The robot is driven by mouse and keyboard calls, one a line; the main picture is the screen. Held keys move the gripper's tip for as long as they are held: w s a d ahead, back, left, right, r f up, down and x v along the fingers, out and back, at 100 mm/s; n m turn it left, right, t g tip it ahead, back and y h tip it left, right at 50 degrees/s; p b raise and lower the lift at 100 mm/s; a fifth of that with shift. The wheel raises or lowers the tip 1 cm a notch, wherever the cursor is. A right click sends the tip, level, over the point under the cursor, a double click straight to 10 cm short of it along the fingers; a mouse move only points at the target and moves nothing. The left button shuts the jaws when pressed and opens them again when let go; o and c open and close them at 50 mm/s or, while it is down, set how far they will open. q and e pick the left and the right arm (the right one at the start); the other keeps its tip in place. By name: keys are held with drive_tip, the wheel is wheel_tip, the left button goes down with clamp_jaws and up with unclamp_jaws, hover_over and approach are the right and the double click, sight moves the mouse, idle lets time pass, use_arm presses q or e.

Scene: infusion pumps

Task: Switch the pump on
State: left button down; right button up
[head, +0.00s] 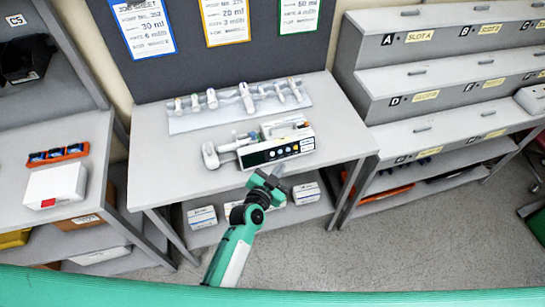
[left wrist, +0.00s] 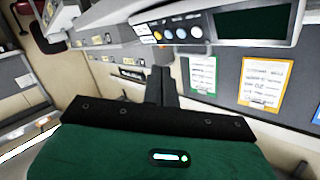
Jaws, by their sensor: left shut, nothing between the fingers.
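The pump (head: 277,150) is a white box lying on the middle table, with a dark screen and a row of small round buttons on its front. In the left wrist view the pump (left wrist: 230,22) fills the top, its screen dark and its buttons (left wrist: 180,33) left of the screen. My left gripper (head: 278,171) is just in front of the pump's front face, near the table's front edge. In the left wrist view its fingers (left wrist: 160,78) are together and empty, below the buttons. I cannot tell whether the tips touch the pump. My right gripper is not in view.
A pale tray (head: 185,124) with several syringe-like items lies behind the pump. A white handled item (head: 210,156) lies left of it. Stepped slot shelves (head: 455,75) stand right; a side table with a white box (head: 55,185) stands left. The table's left front is clear.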

sight(272, 153)
use_arm(q)
drive_tip(key=shift+w+a+f+b, duration=0.3)
drive_tip(key=shift+w+f+b, duration=0.15)
drive_tip(key=shift+w, duration=0.35)
drive_tip(key=shift+w+a+f+b, duration=0.3)
drive_tip(key=shift+w+b, duration=0.1)
drive_tip(key=shift+w, duration=0.35)
drive_tip(key=shift+w+a+f+b, duration=0.3)
drive_tip(key=shift+w+f+b, duration=0.15)
drive_tip(key=shift+w, duration=0.35)
drive_tip(key=shift+w+a+f, duration=0.15)
drive_tip(key=shift+w, duration=0.2)
drive_tip(key=shift+w+a+f+b, duration=0.1)
drive_tip(key=shift+w+b, duration=0.2)
drive_tip(key=shift+b, duration=0.1)
idle(0.8)
drive_tip(key=shift+s, duration=0.15)
drive_tip(key=shift+s+d+r+p, duration=0.25)
drive_tip(key=shift+s+r+p, duration=0.05)
drive_tip(key=shift+s+p, duration=0.3)
drive_tip(key=shift+w, duration=0.1)
